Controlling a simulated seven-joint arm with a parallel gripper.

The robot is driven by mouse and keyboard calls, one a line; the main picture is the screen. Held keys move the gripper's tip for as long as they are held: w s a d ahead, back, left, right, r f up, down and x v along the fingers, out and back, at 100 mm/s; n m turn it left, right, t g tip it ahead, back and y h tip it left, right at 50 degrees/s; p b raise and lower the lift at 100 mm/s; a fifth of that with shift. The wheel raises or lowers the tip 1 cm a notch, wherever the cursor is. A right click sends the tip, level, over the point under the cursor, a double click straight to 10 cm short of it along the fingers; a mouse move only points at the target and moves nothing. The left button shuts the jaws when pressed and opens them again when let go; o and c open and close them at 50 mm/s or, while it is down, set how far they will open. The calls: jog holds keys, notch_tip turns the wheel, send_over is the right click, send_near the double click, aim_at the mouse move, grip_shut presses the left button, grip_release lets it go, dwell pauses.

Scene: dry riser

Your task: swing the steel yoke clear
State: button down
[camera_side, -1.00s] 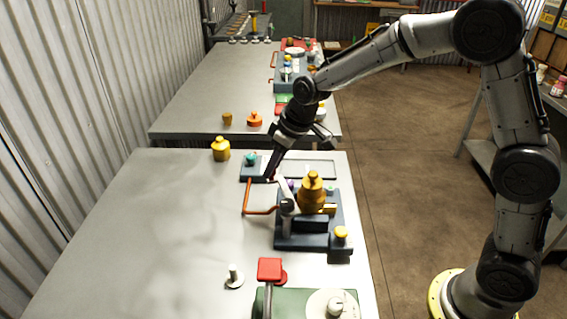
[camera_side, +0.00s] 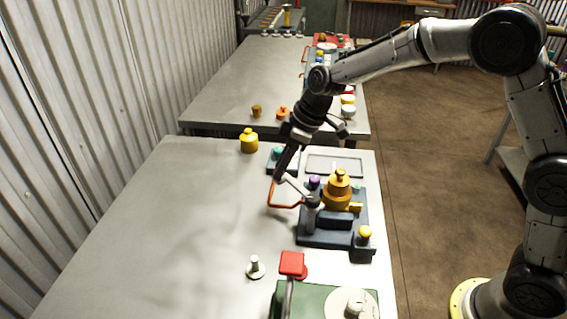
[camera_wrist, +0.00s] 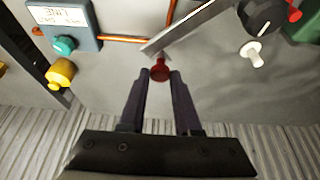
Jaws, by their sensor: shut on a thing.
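The steel yoke (camera_side: 296,188) is a flat grey bar. It runs from a dark pivot post (camera_side: 312,205) on the navy base (camera_side: 330,240) out to the left, away from the yellow valve-like body (camera_side: 338,192). In the wrist view the yoke (camera_wrist: 190,26) ends at a red knob (camera_wrist: 160,72). My gripper (camera_side: 279,178) is shut on this knob, also seen between its fingertips in the wrist view (camera_wrist: 160,76). The fingers hide the knob in the side view.
An orange bent rod (camera_side: 285,206) lies close by the yoke. A yellow pot (camera_side: 248,142) stands farther back. A white peg (camera_side: 255,267) and a red-topped lever (camera_side: 291,263) are in front. The tabletop to the left (camera_side: 150,230) is clear.

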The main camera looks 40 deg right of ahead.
jog(key=shift+a+r, duration=0.1)
jog(key=shift+a, duration=0.05)
jog(key=c, duration=0.6)
grip_release()
jog(key=v, duration=1.3)
jog(key=shift+s+r, duration=0.2)
jog(key=shift+r, duration=0.1)
jog(key=shift+d, duration=0.25)
